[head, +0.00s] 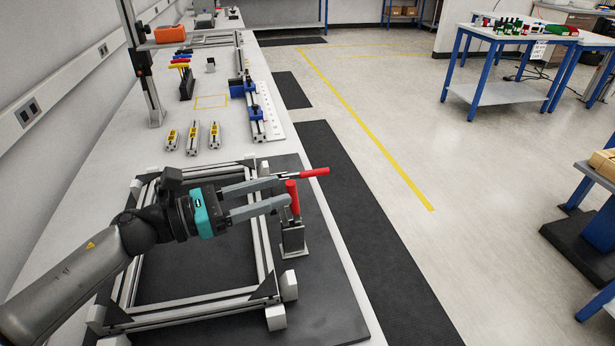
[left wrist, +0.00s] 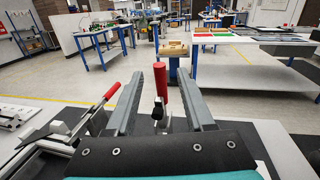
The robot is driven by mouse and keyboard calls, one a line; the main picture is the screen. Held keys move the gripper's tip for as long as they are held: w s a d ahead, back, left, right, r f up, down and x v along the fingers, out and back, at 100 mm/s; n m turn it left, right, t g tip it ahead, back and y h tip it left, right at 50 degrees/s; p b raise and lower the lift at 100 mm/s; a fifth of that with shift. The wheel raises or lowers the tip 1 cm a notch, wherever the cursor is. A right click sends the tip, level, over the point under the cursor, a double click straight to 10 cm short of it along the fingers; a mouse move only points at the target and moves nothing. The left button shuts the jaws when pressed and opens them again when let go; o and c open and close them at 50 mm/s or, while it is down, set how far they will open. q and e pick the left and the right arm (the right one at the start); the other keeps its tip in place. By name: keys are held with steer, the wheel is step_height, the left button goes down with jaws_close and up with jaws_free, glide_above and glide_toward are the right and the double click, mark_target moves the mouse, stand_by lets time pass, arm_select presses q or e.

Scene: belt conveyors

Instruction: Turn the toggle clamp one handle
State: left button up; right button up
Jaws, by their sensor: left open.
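Two toggle clamps with red handles are at the right side of an aluminium frame (head: 262,240). The nearer clamp (head: 292,238) has its red handle (head: 293,197) standing upright. The farther clamp's red handle (head: 315,172) lies nearly level, pointing right; it also shows left of the fingers in the left wrist view (left wrist: 111,92). I cannot tell which is clamp one. My left gripper (head: 283,193) is open, its fingertips at the upright handle. In the left wrist view the upright handle (left wrist: 160,82) stands between the spread fingers; no contact is clear. My right gripper is out of view.
The frame lies on a black mat (head: 335,315) on the long white bench. Several yellow-marked blocks (head: 193,137) and an aluminium rail with blue parts (head: 255,112) stand behind it. The floor right of the bench is open up to blue-legged tables (head: 505,92).

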arm_select(q)
steer(key=x, duration=0.7)
steer(key=shift+p, duration=0.3)
steer(key=shift+c, duration=0.3)
jaws_close()
stand_by(0.7)
